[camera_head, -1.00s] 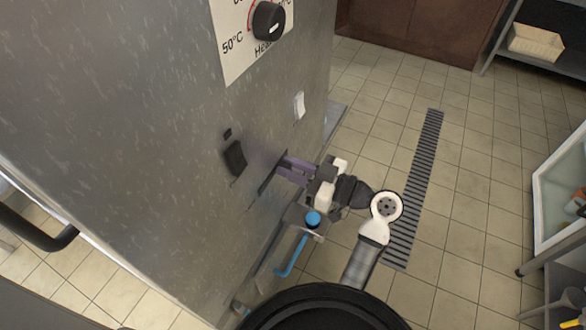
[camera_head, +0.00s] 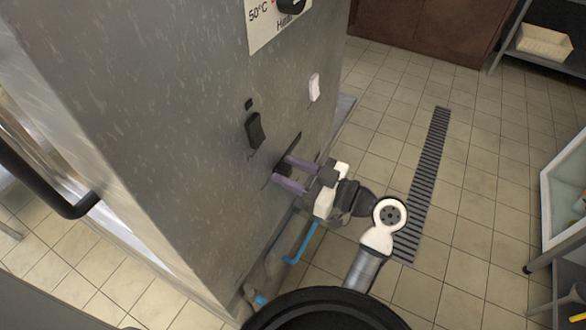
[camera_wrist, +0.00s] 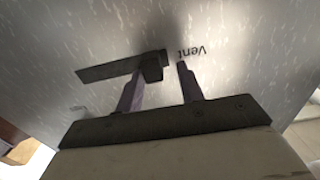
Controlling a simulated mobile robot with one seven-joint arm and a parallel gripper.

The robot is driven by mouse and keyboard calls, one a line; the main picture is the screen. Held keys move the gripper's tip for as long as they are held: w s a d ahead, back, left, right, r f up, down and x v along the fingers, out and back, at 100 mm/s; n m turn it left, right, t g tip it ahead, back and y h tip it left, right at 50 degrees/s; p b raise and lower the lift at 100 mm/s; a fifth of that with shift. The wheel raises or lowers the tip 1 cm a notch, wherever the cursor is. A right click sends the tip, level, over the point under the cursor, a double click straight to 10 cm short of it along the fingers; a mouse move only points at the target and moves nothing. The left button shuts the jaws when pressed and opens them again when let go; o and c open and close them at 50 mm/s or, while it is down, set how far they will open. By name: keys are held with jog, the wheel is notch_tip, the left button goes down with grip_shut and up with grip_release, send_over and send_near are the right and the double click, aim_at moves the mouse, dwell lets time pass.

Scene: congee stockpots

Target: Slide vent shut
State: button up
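The vent is a dark horizontal slot (camera_wrist: 108,70) in the grey metal panel, with a small dark block-like slider knob (camera_wrist: 153,72) at its right end in the wrist view. An upside-down "Vent" label is right of it. My gripper (camera_wrist: 161,75) is open, its two purple fingers on either side of the knob. The knob looks closer to the left finger; contact cannot be told. In the head view my gripper (camera_head: 283,171) is at the panel's lower right, its fingertips over the dark slot (camera_head: 292,147). The knob is not clear there.
A black switch (camera_head: 254,130) and a white switch (camera_head: 314,87) are on the panel above my gripper. A heating dial (camera_head: 291,5) is higher up. A blue bent handle (camera_head: 302,243) is below my gripper. Tiled floor with a drain grate (camera_head: 424,180) is open on the right.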

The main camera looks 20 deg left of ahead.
jog(key=shift+w+d, duration=0.1)
jog(key=shift+d+f, duration=0.1)
jog(key=shift+d, duration=0.25)
jog(key=shift+s+d+b, duration=0.45)
jog(key=shift+d+b, duration=0.1)
jog(key=shift+d, duration=1.55)
jog(key=shift+s+d+b, duration=0.4)
jog(key=shift+d+b, duration=0.1)
jog(key=shift+d, duration=1.65)
jog(key=shift+s+d+b, duration=0.45)
jog(key=shift+d+b, duration=0.1)
jog(key=shift+d, duration=1.55)
